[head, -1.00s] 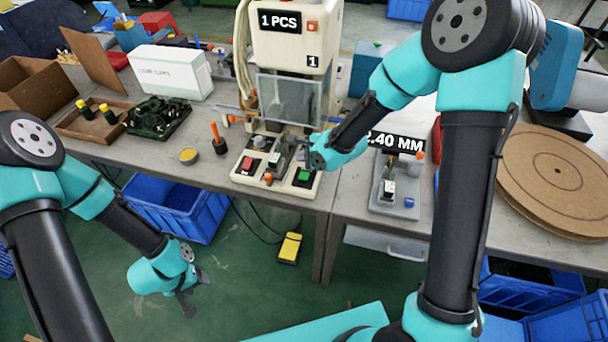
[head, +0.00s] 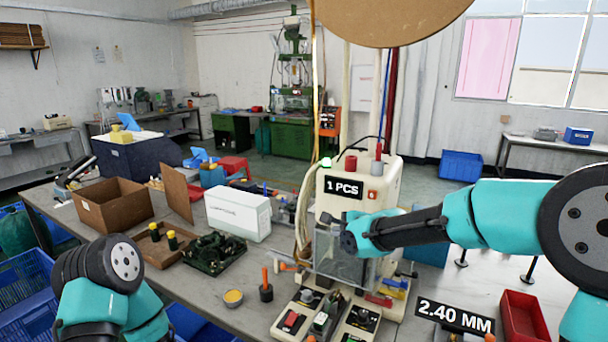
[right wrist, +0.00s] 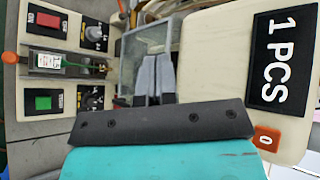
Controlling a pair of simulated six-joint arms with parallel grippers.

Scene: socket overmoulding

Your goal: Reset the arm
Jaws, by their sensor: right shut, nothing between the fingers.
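My right gripper (head: 346,240) is in front of the white machine (head: 385,185) with the "1 PCS" display, close to its clear guard (head: 330,262). In the right wrist view my gripper's grey fingers (right wrist: 155,78) are together and empty, overlapping the clear guard (right wrist: 133,55); I cannot tell whether they touch it. The machine's control base (head: 322,318) has a red button (right wrist: 46,20), a green button (right wrist: 43,102) and a small fixture (right wrist: 68,63) between them. My left arm shows at the lower left, but its gripper is outside the view.
A gauge labelled "2.40 MM" (head: 455,317) and a red bin (head: 523,318) stand at the right.

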